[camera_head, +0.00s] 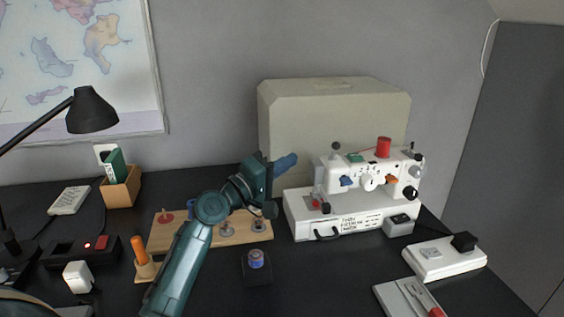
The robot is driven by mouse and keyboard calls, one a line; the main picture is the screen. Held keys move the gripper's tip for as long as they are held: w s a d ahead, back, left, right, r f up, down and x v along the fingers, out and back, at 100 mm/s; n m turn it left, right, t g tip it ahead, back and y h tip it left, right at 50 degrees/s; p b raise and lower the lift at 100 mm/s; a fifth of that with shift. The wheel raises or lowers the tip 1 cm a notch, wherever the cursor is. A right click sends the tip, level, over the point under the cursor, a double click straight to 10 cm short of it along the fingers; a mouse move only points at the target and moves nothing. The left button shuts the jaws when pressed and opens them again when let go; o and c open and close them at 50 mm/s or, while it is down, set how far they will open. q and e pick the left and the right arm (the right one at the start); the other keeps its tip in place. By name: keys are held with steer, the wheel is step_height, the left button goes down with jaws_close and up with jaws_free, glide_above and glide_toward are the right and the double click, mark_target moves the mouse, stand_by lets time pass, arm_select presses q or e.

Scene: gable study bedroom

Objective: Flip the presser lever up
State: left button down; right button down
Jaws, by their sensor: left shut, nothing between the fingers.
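A white sewing machine (358,213) stands on the dark desk, right of centre. Small coloured controls and a red spool (383,147) show on it. I cannot tell for sure which small part is the presser lever; a blue piece (347,181) sits on its left front. My left gripper (292,159) is shut and empty, just left of the machine's upper left end, in front of the beige case, and apart from the machine. My right gripper is not in view.
A beige case (335,100) stands behind the machine. A wooden board with knobs (257,229) lies under my left arm. A small dark block with a purple-topped piece (257,262) is in front. A white box with a black knob (440,260) is at right.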

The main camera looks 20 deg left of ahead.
arm_select(q)
steer(key=shift+s+a, duration=0.1)
steer(key=shift+s, duration=0.25)
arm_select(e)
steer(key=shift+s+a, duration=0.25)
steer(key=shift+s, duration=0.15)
arm_select(q)
steer(key=shift+f, duration=0.1)
